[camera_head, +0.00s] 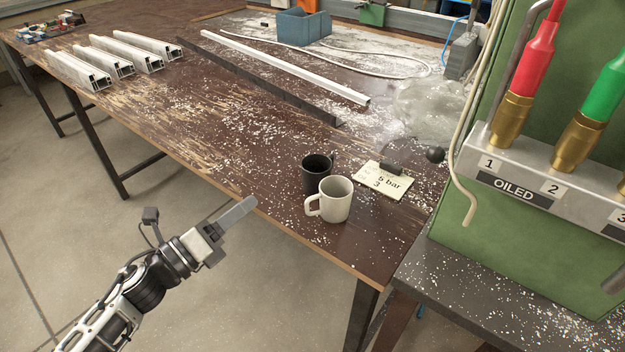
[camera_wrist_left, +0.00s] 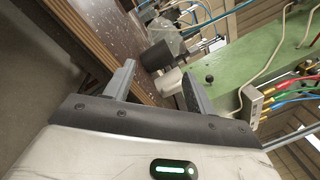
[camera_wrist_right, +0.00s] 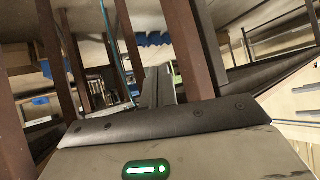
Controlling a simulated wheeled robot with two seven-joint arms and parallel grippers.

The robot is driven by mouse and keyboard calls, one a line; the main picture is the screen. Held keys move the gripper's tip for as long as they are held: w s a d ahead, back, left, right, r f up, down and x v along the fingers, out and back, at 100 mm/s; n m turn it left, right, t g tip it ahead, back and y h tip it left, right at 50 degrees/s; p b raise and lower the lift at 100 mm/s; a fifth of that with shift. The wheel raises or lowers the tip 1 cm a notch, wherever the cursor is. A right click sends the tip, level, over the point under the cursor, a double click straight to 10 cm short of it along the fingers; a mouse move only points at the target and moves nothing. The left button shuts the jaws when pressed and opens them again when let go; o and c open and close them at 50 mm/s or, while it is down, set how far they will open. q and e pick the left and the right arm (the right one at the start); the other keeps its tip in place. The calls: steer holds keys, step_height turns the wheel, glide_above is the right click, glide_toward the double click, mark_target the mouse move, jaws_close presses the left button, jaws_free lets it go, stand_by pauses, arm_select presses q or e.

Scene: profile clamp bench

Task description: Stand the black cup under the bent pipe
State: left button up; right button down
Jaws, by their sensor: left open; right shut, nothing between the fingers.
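The black cup (camera_head: 314,172) stands upright on the brown bench near its front edge, partly hidden by a white mug (camera_head: 337,199). In the left wrist view the black cup (camera_wrist_left: 155,56) and the white mug (camera_wrist_left: 170,82) show beyond the fingers. My left gripper (camera_head: 240,212) is open and empty, left of the cups and apart from them. A thin cream bent pipe (camera_head: 454,150) runs down the left side of the green cabinet, its curved lower end near the bench's right side. My right gripper (camera_wrist_right: 159,80) is shut and empty, seen only in its wrist view.
A card (camera_head: 380,181) reading "bar" lies right of the cups. The green cabinet (camera_head: 490,240) with red and green fittings stands at right. White profiles (camera_head: 105,57) and a dark bar (camera_head: 265,85) lie farther back. The bench left of the cups is clear apart from chips.

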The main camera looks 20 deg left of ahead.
arm_select(q)
steer(key=m+g+h, duration=0.2)
steer(key=m, duration=0.5)
steer(key=m+g+h+p, duration=0.1)
steer(key=m+g+p, duration=0.1)
steer(key=m, duration=0.4)
glide_toward(304, 173)
steer(key=x, duration=0.4)
steer(key=shift+w+d+f, duration=0.15)
steer(key=shift+d+f, duration=0.05)
steer(key=shift+f, duration=0.2)
steer(key=shift+w+d+f, duration=0.1)
steer(key=shift+w+d, duration=0.5)
steer(key=shift+w, duration=0.05)
steer(key=p+x, duration=0.1)
steer(key=x, duration=0.2)
steer(key=shift+w+d+r+p, duration=0.2)
steer(key=shift+w+r+p, duration=0.15)
steer(key=shift+p, duration=0.05)
steer(key=shift+w+d+f, duration=0.1)
steer(key=shift+w+d, duration=0.25)
steer(key=c, duration=0.7)
arm_select(e)
steer(key=shift+w+d+r, duration=0.1)
steer(key=shift+d+r, duration=0.05)
steer(key=shift+r, duration=0.3)
steer(key=shift+w+d+r, duration=0.1)
steer(key=shift+d+r, duration=0.05)
steer(key=shift+r, duration=0.3)
steer(key=shift+s, duration=0.15)
